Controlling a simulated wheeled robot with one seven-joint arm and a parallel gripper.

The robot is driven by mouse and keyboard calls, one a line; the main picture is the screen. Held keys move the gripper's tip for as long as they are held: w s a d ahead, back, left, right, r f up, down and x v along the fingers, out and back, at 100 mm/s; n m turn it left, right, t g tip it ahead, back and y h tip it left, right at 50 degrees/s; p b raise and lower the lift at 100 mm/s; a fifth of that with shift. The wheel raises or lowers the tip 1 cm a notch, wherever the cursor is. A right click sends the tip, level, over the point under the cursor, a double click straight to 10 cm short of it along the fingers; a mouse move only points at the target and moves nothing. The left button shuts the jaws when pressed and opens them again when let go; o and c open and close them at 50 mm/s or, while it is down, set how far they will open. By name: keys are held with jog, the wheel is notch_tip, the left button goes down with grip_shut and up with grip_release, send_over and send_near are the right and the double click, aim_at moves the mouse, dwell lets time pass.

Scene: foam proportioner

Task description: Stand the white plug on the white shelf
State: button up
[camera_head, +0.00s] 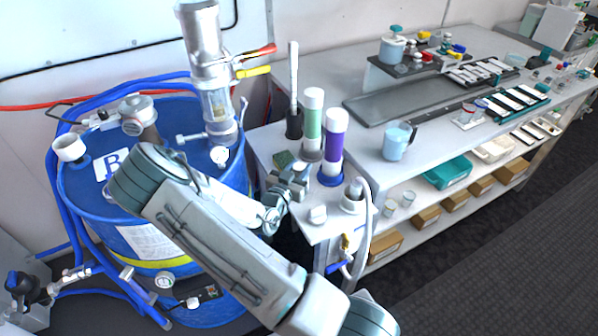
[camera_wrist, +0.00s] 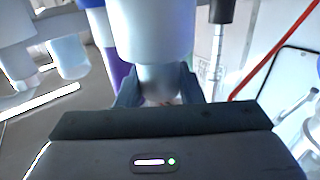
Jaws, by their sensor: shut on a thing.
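My gripper (camera_head: 290,184) is shut on the white plug (camera_wrist: 152,32). In the wrist view the plug's wide white body rises above a narrower neck between the dark fingers. In the head view only a small pale part of the plug (camera_head: 301,167) shows at the fingers; the rest is hard to make out. The gripper is above the small white shelf (camera_head: 264,144), beside the blue drum. I cannot tell whether the plug touches anything.
A green tube (camera_head: 311,125) and a purple tube (camera_head: 333,150) with white caps stand close behind my gripper. A small white cap (camera_head: 317,214) and a white fitting with a hose (camera_head: 353,195) are at the shelf's front. The blue drum (camera_head: 75,190) stands left.

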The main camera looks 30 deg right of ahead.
jog(key=shift+f, duration=1)
jog(key=shift+f, duration=0.15)
jog(key=o, duration=1)
